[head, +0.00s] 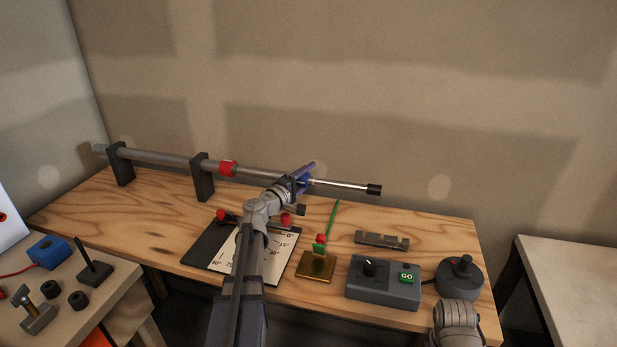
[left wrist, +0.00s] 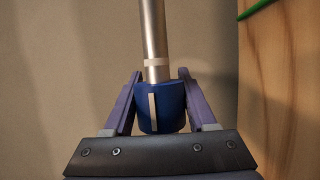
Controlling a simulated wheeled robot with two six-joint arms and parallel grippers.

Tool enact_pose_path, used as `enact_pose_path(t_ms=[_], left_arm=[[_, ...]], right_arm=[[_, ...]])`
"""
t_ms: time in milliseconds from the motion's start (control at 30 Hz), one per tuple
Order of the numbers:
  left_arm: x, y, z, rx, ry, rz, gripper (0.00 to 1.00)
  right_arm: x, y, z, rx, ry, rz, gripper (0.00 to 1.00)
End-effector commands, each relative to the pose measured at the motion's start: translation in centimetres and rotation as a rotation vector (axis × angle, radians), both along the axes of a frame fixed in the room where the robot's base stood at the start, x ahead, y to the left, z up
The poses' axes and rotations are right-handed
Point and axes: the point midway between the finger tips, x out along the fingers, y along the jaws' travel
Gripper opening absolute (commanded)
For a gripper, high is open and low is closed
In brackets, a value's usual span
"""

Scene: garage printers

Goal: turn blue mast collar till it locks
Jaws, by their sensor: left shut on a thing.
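The blue mast collar (left wrist: 174,108) sits around the mast, where the silver tube (left wrist: 154,35) comes out. It carries a pale stripe along its side, and a pale band rings the tube just beyond it. My left gripper (left wrist: 160,103) is shut on the collar, one finger on each side. In the head view my left gripper (head: 303,179) reaches over the mast and mostly hides the collar. My right gripper is out of view.
A side table (head: 85,300) with tools stands left.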

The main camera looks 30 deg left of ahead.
Motion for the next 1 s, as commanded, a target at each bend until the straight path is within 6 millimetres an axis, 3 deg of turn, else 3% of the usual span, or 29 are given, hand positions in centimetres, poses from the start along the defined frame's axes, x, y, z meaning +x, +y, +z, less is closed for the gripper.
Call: enact_pose_path(t_ms=[200, 600, 633, 867, 1000], left_arm=[[0.0, 0.0, -0.2, 0.022, -0.1, -0.001, 0.01], [-0.1, 0.0, 0.3, 0.032, -0.126, 0.0, 0.01], [-0.1, 0.0, 0.3, 0.032, -0.126, 0.0, 0.6], [0.0, 0.0, 0.3, 0.03, -0.127, 0.0, 0.86], [0.0, 0.0, 0.3, 0.03, -0.127, 0.0, 0.86]], right_arm=[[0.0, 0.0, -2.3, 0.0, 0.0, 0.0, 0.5], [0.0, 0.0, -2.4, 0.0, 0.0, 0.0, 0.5], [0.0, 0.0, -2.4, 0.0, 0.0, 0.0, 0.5], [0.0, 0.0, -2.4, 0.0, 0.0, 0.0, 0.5], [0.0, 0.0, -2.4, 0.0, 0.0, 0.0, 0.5]])
